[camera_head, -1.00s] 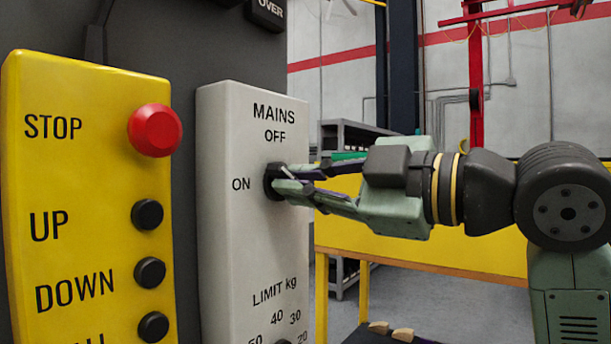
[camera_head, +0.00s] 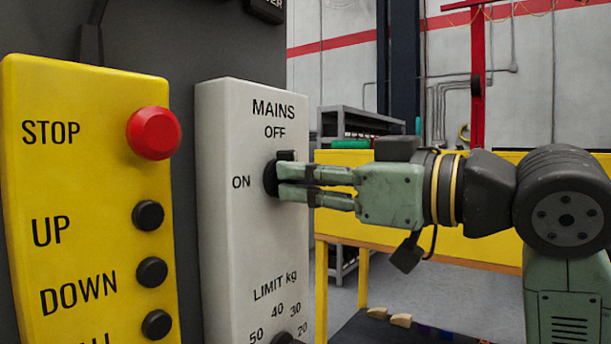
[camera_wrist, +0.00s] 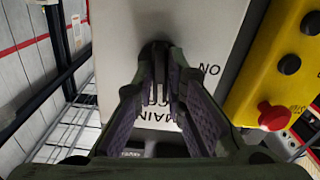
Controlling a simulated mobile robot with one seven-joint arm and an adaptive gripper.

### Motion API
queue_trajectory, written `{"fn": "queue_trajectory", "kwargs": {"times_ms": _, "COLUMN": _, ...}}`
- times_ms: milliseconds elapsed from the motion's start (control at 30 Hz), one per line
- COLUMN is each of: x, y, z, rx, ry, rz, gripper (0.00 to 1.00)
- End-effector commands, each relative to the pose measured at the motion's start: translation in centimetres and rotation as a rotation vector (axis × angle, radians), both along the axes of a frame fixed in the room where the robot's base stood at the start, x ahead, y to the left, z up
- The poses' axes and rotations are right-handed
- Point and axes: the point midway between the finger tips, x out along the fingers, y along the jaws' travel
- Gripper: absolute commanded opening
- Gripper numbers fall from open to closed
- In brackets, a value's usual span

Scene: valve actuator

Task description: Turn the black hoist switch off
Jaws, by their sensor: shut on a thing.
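The black hoist switch (camera_head: 269,178) is a round rotary knob on the white panel (camera_head: 225,240), below the printed words MAINS and OFF and right of ON. My gripper (camera_head: 284,182) reaches it from the right, with both fingers closed on the knob's raised grip. A black part of the grip shows just above the fingers. In the wrist view the dark knob (camera_wrist: 158,48) sits between the fingertips, and the fingers cover part of the MAINS OFF lettering. The knob's pointer mark is hidden, so I cannot tell its setting.
A yellow panel (camera_head: 85,220) stands to the left, with a red STOP button (camera_head: 154,133) and several black buttons. A LIMIT kg dial (camera_head: 283,338) is lower on the white panel. A yellow bench (camera_head: 460,225) and grey shelving stand behind my arm.

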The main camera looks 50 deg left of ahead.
Motion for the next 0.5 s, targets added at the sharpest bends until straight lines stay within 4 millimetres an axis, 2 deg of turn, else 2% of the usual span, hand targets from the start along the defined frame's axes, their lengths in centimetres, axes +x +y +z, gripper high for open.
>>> {"fn": "queue_trajectory", "kwargs": {"times_ms": 500, "x": -0.03, "y": 0.00, "z": -0.04, "rx": -0.031, "ry": 0.094, "rz": 0.001, "gripper": 0.00}}
